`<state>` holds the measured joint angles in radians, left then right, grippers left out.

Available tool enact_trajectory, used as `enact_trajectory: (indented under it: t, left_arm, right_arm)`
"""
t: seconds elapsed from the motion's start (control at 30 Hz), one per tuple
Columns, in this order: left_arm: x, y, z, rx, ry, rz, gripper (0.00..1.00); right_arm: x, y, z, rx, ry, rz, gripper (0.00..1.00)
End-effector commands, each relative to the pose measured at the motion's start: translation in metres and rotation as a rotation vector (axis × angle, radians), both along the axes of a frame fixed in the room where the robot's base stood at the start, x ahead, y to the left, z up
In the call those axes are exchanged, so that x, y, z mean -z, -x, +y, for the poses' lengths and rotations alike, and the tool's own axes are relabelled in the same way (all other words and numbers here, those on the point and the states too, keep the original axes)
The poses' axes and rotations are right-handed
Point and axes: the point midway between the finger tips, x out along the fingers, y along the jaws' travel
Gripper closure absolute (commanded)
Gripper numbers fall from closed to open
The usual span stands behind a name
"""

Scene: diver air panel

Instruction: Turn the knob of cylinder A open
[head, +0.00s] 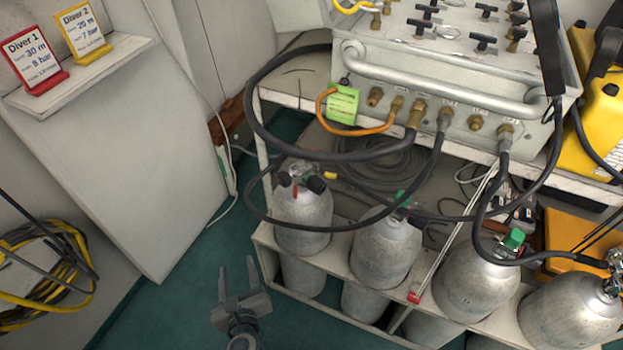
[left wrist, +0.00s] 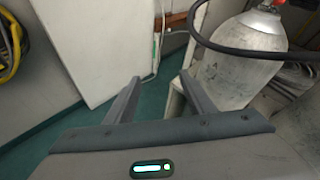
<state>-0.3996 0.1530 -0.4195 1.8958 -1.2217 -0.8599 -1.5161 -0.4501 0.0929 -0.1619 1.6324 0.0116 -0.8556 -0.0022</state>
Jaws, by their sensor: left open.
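Several grey cylinders stand in a white rack (head: 262,238) below the air panel (head: 460,90). The leftmost cylinder (head: 303,222) has a valve with a dark knob (head: 317,184) and a red part; two others carry green knobs (head: 514,239). My left gripper (head: 238,279) is open and empty, left of the rack and lower than the leftmost valve. In the left wrist view the leftmost cylinder (left wrist: 240,65) stands beyond the right finger, apart from it. My right gripper is not in view.
Black hoses (head: 252,115) loop from the panel down around the valves. Green floor (head: 180,290) is free around my left gripper.

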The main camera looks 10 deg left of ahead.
Motion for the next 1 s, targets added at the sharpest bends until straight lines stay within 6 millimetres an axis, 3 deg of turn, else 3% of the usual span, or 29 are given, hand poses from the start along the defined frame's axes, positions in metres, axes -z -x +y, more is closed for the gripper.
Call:
enact_trajectory:
  t: [0.2, 0.5, 0.7, 1.0]
  left_arm:
    - [-0.056, -0.026, -0.054, 0.328, -0.665, -0.022, 0.51]
    - [-0.099, -0.03, -0.138, 0.58, -1.513, -0.09, 0.51]
    - [-0.104, -0.027, -0.161, 0.615, -1.747, -0.115, 0.51]
    - [-0.104, -0.026, -0.163, 0.617, -1.765, -0.118, 0.51]
  right_arm:
    - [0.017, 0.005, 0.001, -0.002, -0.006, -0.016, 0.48]
    - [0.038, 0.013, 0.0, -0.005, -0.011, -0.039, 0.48]
    - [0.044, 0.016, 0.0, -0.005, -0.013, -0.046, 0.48]
    - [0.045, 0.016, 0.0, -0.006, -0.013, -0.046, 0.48]
